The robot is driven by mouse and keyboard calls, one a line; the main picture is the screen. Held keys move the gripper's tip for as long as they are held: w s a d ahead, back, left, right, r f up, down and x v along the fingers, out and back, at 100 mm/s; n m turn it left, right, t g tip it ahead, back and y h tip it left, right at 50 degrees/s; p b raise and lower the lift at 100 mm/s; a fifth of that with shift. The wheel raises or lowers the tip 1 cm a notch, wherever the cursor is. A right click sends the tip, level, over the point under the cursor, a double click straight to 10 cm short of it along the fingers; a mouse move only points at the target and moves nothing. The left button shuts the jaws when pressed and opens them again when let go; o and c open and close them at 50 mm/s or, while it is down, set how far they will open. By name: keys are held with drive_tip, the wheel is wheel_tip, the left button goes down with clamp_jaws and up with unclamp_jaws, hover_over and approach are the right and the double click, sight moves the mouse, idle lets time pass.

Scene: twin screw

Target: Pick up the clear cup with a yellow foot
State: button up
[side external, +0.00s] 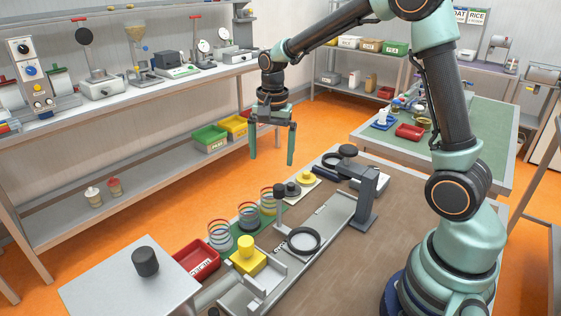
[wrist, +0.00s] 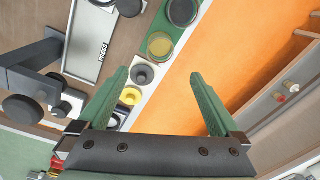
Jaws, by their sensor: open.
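Three clear cups with red rims stand in a row on a green strip at the bench's far edge. The farthest one, the clear cup with a yellow foot (side external: 268,201), shows a yellowish base; in the wrist view it is seen from above (wrist: 160,44), beyond the fingertips. The middle cup (side external: 247,215) has a dark foot and the nearest cup (side external: 219,236) looks grey at the base. My gripper (side external: 272,160) is open and empty, pointing down, above and apart from the cups. Its two green fingers also show in the wrist view (wrist: 160,77).
A grey piece (side external: 292,188) and a yellow piece (side external: 305,177) sit just beyond the cups. A grey press (side external: 367,197) stands to the right. A red bin (side external: 196,261) and a yellow block (side external: 248,262) lie in front. Orange floor is open beyond the bench.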

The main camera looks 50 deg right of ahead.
sight(271, 197)
drive_tip(key=shift+m+g, duration=0.3)
drive_tip(key=shift+m, duration=0.4)
drive_tip(key=f, duration=1.4)
drive_tip(key=shift+w+d+f, duration=0.1)
drive_tip(key=shift+w+f, duration=0.15)
drive_tip(key=shift+w, duration=0.15)
drive_tip(key=c, duration=1.4)
drive_tip(key=shift+c, duration=0.2)
drive_tip(key=shift+r, duration=0.1)
